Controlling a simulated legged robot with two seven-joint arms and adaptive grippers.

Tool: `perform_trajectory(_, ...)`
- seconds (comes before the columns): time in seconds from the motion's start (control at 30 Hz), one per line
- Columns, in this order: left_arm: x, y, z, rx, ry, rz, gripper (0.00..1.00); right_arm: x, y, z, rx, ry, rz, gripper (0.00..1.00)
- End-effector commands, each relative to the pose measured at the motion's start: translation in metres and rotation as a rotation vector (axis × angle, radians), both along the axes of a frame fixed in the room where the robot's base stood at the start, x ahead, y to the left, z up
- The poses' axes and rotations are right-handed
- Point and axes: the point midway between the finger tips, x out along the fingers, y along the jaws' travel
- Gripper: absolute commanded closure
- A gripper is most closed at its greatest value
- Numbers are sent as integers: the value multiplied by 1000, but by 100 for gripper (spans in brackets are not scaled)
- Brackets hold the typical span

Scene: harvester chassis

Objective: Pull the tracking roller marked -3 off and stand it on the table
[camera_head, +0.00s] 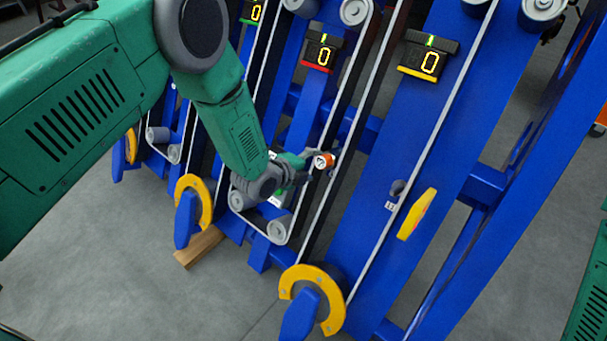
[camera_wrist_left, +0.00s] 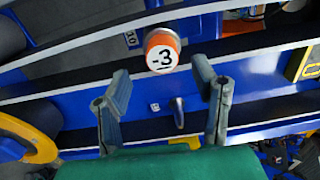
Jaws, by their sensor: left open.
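The tracking roller marked -3 (camera_wrist_left: 162,51) is an orange cylinder with a white face. In the left wrist view it sits on the blue chassis just beyond the fingertips, roughly centred between them. In the head view this orange roller (camera_head: 324,161) is small, beside a belt, and its marking is too small to read. My left gripper (camera_head: 306,166) is at its left side there. In the left wrist view the left gripper (camera_wrist_left: 163,78) has its two fingers spread, with nothing between the tips. My right gripper is out of view. No table is seen.
Blue slanted beams carry belts, grey pulleys (camera_head: 279,229) and yellow-rimmed guards (camera_head: 325,287). Displays (camera_head: 422,61) reading 0 are mounted above. A grey peg (camera_head: 398,187) stands on the right beam; a yellow part (camera_head: 417,214) is near it. A wooden block (camera_head: 199,247) lies on the grey floor.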

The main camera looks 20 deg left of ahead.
Motion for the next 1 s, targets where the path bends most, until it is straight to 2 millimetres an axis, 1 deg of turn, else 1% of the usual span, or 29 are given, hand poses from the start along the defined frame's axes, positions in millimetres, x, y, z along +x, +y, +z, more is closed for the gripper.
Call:
perform_trajectory(0.03, 7, -3, -7, -1, -5, 0, 47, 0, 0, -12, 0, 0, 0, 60)
perform_trajectory(0.1, 16, -7, -13, -1, -5, 0, 47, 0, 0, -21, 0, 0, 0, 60)
perform_trajectory(0.3, 37, -16, -25, -1, -3, 1, 47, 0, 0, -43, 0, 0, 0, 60)
perform_trajectory(0.4, 44, -19, -28, -2, -2, 0, 47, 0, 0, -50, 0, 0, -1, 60)
perform_trajectory(0.6, 51, -21, -30, 0, 0, 1, 47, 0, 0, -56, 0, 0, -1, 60)
perform_trajectory(0.87, 52, -22, -29, -1, -1, 1, 47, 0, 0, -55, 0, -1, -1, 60)
perform_trajectory(0.9, 52, -22, -29, 0, 0, 1, 54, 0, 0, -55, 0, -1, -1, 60)
perform_trajectory(0.93, 52, -22, -29, 0, 0, 1, 64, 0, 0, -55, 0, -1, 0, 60)
perform_trajectory(0.97, 52, -22, -30, 0, 0, 1, 75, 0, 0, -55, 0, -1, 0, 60)
perform_trajectory(1.0, 52, -22, -30, 0, 0, 1, 89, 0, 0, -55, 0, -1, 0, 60)
